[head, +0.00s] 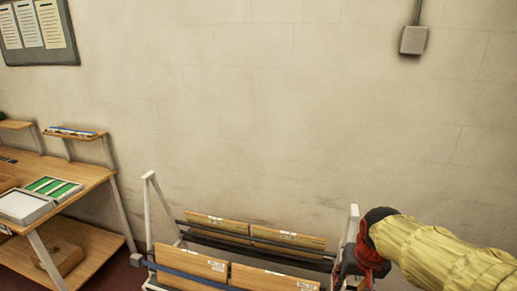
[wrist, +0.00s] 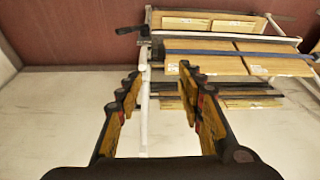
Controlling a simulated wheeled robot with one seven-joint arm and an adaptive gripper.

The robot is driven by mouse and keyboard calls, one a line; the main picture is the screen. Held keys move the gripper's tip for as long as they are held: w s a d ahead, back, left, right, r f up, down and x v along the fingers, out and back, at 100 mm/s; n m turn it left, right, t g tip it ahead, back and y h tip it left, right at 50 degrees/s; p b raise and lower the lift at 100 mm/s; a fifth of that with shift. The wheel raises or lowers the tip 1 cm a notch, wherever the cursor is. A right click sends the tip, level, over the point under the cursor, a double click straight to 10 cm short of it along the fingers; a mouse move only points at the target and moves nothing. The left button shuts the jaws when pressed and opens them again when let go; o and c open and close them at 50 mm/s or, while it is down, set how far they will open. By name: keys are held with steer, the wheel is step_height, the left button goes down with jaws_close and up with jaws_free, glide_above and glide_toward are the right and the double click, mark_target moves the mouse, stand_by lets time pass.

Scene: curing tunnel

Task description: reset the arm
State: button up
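My gripper (wrist: 158,78) is open in the wrist view, its two black and yellow fingers spread apart with nothing held between them. A white post of the rack (wrist: 145,105) shows in the gap, closer to the left finger; I cannot tell how far beyond the fingertips it is. In the head view my yellow-sleeved arm (head: 440,250) reaches in from the lower right. Its red and black wrist is at the right end of the rack (head: 150,200), beside the right post, and the fingers are mostly hidden or cut off there.
The rack holds several wooden panels (head: 290,240) in two rows, near the wall (head: 270,100). A wooden workbench (head: 85,185) with a white and green tray (head: 52,188) stands at the left. A grey wall box (head: 414,40) hangs upper right. The space above the rack is clear.

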steer(key=s+a+r+n+t+b, duration=0.1)
steer(key=s+a+r, duration=0.1)
steer(key=s, duration=0.6)
steer(key=s+a+r+n+t+b, duration=0.1)
steer(key=s+a+r, duration=0.1)
steer(key=s, duration=0.6)
steer(key=shift+s+a, duration=0.15)
steer(key=shift+a, duration=0.1)
steer(key=shift+r, duration=0.1)
